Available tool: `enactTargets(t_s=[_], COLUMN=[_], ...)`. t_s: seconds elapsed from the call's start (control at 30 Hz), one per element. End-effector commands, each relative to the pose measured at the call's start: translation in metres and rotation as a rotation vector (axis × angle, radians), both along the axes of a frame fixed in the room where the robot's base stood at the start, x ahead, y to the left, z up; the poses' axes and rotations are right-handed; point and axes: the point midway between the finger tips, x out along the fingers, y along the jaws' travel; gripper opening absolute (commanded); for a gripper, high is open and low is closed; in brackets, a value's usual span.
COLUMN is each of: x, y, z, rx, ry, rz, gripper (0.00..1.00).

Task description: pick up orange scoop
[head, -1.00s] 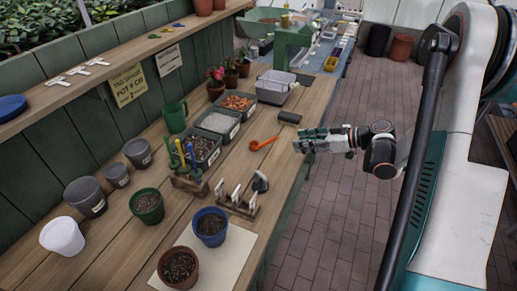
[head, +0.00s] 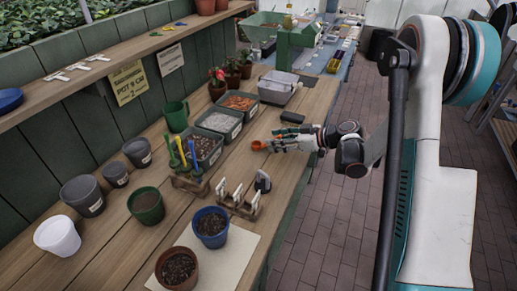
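The orange scoop (head: 258,145) lies on the wooden bench, right of the bins, with its bowl toward the left. My gripper (head: 276,144) is at the scoop's handle end, low over the bench, reaching in from the right. Its fingers cover most of the handle. I cannot tell whether the fingers are open around the handle or shut on it, nor whether they touch it.
A dark block-like object (head: 292,117) lies just behind my gripper. Bins of soil (head: 203,150), grey material (head: 220,122) and orange pieces (head: 239,102) stand to the left. A wooden holder with white tags (head: 238,205) is in front. Bare bench lies between.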

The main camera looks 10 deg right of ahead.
Motion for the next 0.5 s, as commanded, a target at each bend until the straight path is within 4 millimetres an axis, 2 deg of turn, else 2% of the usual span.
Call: enactTargets(t_s=[0.13, 0.4, 0.5], x=[0.012, 0.015, 0.015], y=[0.017, 0.020, 0.020], z=[-0.010, -0.010, -0.009], rx=[-0.001, 0.000, 0.000], ry=[-0.001, 0.000, 0.000], rz=[0.003, -0.001, -0.001], gripper=[0.39, 0.39, 0.17])
